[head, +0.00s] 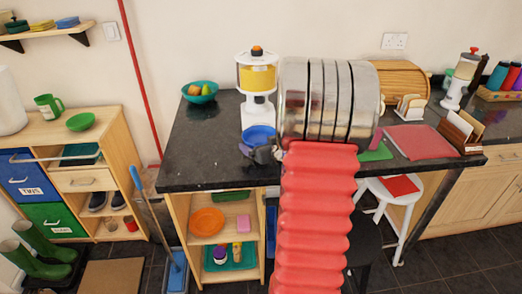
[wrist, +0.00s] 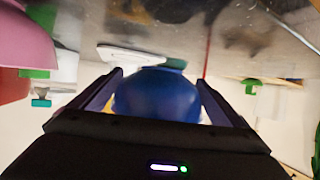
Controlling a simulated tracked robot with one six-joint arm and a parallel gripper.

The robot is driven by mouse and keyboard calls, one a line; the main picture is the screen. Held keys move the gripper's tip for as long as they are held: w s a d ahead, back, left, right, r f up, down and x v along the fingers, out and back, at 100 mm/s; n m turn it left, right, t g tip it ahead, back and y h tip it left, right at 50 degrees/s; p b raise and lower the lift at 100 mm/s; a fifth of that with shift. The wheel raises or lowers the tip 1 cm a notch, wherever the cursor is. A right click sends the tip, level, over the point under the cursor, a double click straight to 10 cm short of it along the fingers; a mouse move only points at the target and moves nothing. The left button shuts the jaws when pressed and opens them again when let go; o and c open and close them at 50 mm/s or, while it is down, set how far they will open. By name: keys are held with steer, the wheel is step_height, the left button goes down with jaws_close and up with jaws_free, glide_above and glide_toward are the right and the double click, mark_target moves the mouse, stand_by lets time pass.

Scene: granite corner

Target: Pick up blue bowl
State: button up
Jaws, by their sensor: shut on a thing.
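The blue bowl (head: 259,133) is at the front of the dark granite counter, just in front of the white dispenser with yellow contents. My gripper (head: 263,153) is at the bowl's near side, partly hidden by my red arm. In the wrist view the bowl (wrist: 157,97) fills the space between the two dark fingers of my gripper (wrist: 159,79), which is shut on it. I cannot tell whether the bowl rests on the counter or is slightly raised.
The dispenser (head: 257,85) stands close behind the bowl. A teal bowl with fruit (head: 200,92) is at the back left of the counter (head: 190,150). A wooden bread bin (head: 402,82) and a red mat (head: 420,141) are to the right. The counter left of the bowl is clear.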

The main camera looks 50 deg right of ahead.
step_height(320, 180, up, 6)
steer(key=shift+r, duration=0.1)
stand_by(0.7)
steer(key=shift+n+y, duration=0.7)
steer(key=shift+y, duration=0.1)
steer(key=w+a, duration=0.2)
steer(key=a, duration=0.2)
steer(key=w+a, duration=0.3)
steer(key=a, duration=0.1)
steer(key=w+a+f, duration=0.1)
steer(key=w+a, duration=0.1)
steer(key=a, duration=0.2)
steer(key=shift+w+a, duration=0.15)
steer(key=shift+w, duration=0.05)
steer(key=a+f+n+y, duration=0.1)
steer(key=a, duration=0.9)
steer(key=w+a+f+n+y, duration=0.1)
steer(key=a+f, duration=0.1)
steer(key=a, duration=0.8)
steer(key=w+a+f+t+y, duration=0.1)
steer(key=a, duration=1)
steer(key=shift+w+f+n, duration=0.25)
steer(key=shift+f+n, duration=0.15)
steer(key=shift+s, duration=0.15)
